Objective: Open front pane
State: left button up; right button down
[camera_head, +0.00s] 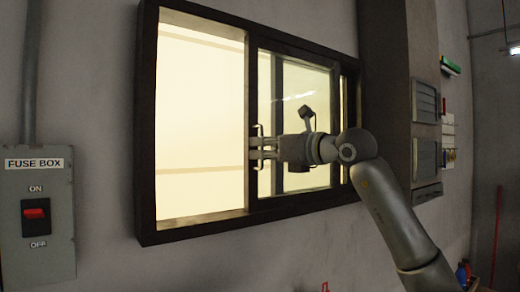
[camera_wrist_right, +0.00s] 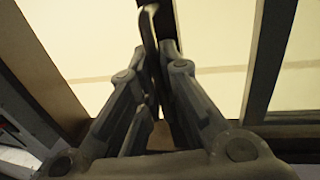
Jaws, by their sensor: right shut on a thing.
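A dark-framed sliding window (camera_head: 146,120) is set in the grey wall. Its front pane (camera_head: 313,90) stands on the right side of the frame, and the left part shows a bright open area. A thin dark handle (camera_head: 260,131) stands on the pane's left edge. My right gripper (camera_head: 260,147) is at this handle with its fingers shut on it. In the right wrist view the fingers close around the upright dark handle (camera_wrist_right: 149,30). My left gripper is not in view.
A grey fuse box (camera_head: 55,255) with a red switch hangs on the wall at left. A dark pillar with louvred grey boxes (camera_head: 426,102) is right of the window. A red pole (camera_head: 497,235) leans at far right.

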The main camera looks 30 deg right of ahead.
jog(key=c, duration=1.6)
grip_release()
jog(key=shift+o, duration=0.2)
jog(key=v, duration=1.2)
